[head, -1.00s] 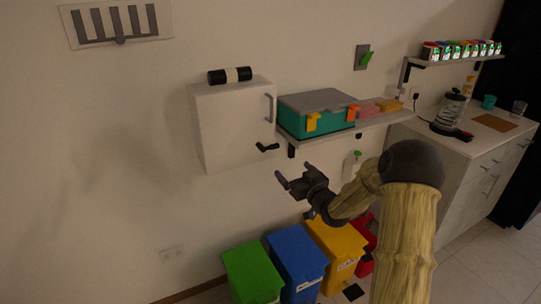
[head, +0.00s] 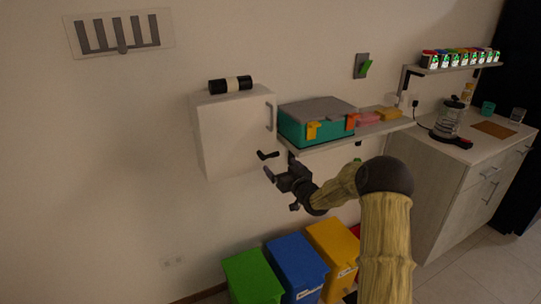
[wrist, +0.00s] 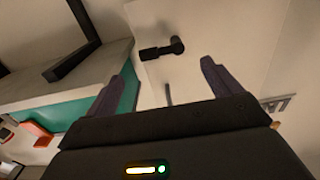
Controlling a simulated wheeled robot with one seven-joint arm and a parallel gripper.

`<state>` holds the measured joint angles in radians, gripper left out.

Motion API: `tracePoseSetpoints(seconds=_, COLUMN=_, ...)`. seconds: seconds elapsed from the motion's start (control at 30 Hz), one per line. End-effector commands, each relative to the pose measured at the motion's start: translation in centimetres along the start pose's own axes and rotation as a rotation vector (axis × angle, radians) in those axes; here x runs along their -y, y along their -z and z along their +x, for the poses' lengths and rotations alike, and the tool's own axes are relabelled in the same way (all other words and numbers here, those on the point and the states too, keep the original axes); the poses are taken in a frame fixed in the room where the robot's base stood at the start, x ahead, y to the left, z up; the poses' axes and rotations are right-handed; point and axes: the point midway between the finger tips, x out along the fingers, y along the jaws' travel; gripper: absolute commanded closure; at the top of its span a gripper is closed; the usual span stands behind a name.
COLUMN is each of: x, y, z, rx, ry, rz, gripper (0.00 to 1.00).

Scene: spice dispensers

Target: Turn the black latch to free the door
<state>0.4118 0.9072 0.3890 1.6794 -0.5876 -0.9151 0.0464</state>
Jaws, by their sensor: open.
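The black latch (head: 268,155) sits at the lower right of the white cabinet door (head: 232,130), below the door's grey handle (head: 268,114). The door is closed. My gripper (head: 268,173) is just below the latch in the head view, fingers apart and empty. In the wrist view the latch (wrist: 163,48) shows ahead of the gap between the open fingertips (wrist: 165,75), apart from both fingers. The latch's bar lies sideways there, with a round knob at one end.
A shelf (head: 380,130) with a teal box (head: 305,128) adjoins the cabinet's right side, close to my gripper. Coloured bins (head: 295,262) stand below.

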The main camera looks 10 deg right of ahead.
Motion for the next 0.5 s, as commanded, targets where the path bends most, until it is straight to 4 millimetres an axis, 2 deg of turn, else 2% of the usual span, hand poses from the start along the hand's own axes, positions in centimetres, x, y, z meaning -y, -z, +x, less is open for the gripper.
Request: tracePoseSetpoints(seconds=0.5, x=0.1, y=0.0, z=6.7, rx=0.000, ry=0.001, rz=0.001, gripper=0.10)
